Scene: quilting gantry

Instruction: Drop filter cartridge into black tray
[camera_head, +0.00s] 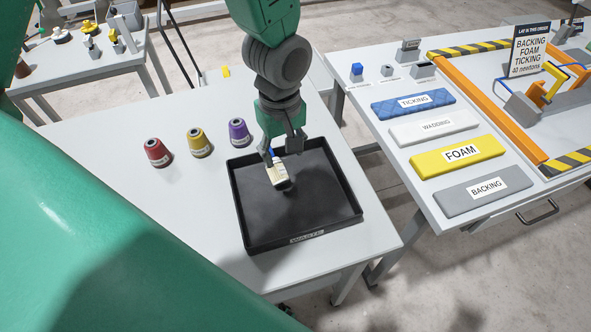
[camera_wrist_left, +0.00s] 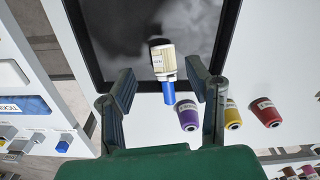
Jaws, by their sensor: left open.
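The filter cartridge (camera_head: 278,174) is cream with a dark end and a label. In the left wrist view the cartridge (camera_wrist_left: 163,66) also shows a blue end pointing toward my gripper. The black tray (camera_head: 349,213) lies on the white table, with a label on its front rim. The cartridge is tilted over the tray's back-left part; I cannot tell whether it touches the floor. My left gripper (camera_head: 283,156) is directly above it. In the wrist view the gripper (camera_wrist_left: 159,70) has its fingers spread, with a gap on both sides of the cartridge. My right gripper is out of view.
Red (camera_head: 157,152), yellow (camera_head: 199,142) and purple (camera_head: 238,132) cones stand left of the tray. The table right of it holds labelled pads such as the yellow foam pad (camera_head: 457,156) and an orange rail (camera_head: 497,112). The table's front left is clear.

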